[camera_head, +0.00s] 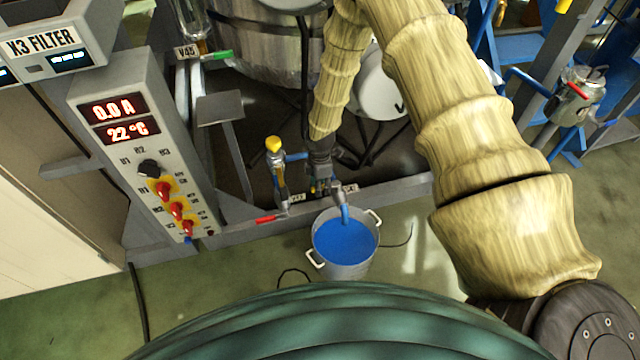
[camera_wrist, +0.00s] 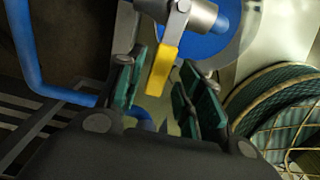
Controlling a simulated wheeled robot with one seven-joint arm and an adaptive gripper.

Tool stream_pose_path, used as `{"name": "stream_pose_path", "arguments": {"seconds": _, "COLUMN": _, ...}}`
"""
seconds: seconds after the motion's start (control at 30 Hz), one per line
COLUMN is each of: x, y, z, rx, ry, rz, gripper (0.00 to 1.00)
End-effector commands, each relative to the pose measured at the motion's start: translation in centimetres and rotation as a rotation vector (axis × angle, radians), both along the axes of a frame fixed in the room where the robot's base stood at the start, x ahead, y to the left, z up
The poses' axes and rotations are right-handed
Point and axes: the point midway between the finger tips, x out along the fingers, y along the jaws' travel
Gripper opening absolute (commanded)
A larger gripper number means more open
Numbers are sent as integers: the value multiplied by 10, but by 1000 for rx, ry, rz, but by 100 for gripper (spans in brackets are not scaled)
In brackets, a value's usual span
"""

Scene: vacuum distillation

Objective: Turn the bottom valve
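The bottom valve is a grey metal body (camera_wrist: 200,18) with a yellow lever (camera_wrist: 162,70) in the wrist view. My gripper (camera_wrist: 158,88) is open, with its green-padded fingers on either side of the lever's end. A gap shows between the lever and the fingers; I see no firm grip. In the head view my gripper (camera_head: 321,185) reaches down beside the valve's outlet (camera_head: 339,199), and the lever is hidden there. Blue liquid runs from the outlet into a grey bucket (camera_head: 331,268) that holds blue liquid.
A grey frame rail (camera_head: 395,190) runs behind the bucket. Left of my gripper stand a yellow-topped fitting (camera_head: 274,145) and a red-handled valve (camera_head: 266,218). A control panel (camera_head: 150,165) reads 0.0 A and 22 °C. A steel vessel (camera_head: 260,45) stands behind.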

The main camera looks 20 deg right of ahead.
Motion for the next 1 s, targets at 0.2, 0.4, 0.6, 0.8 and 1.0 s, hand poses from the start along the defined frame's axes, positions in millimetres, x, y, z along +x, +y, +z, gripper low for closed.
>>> {"name": "stream_pose_path", "arguments": {"seconds": 0.2, "x": 0, "y": 1, "z": 0, "rx": 1, "ry": 0, "rz": -1, "gripper": 41}}
{"name": "stream_pose_path", "arguments": {"seconds": 0.4, "x": 1, "y": 1, "z": 5, "rx": 1, "ry": -1, "rz": -2, "gripper": 41}}
{"name": "stream_pose_path", "arguments": {"seconds": 0.6, "x": 1, "y": 1, "z": 30, "rx": 1, "ry": -1, "rz": -2, "gripper": 41}}
{"name": "stream_pose_path", "arguments": {"seconds": 0.8, "x": 1, "y": 0, "z": 61, "rx": 2, "ry": -2, "rz": -2, "gripper": 41}}
{"name": "stream_pose_path", "arguments": {"seconds": 1.0, "x": 1, "y": 0, "z": 91, "rx": 2, "ry": -2, "rz": -2, "gripper": 41}}
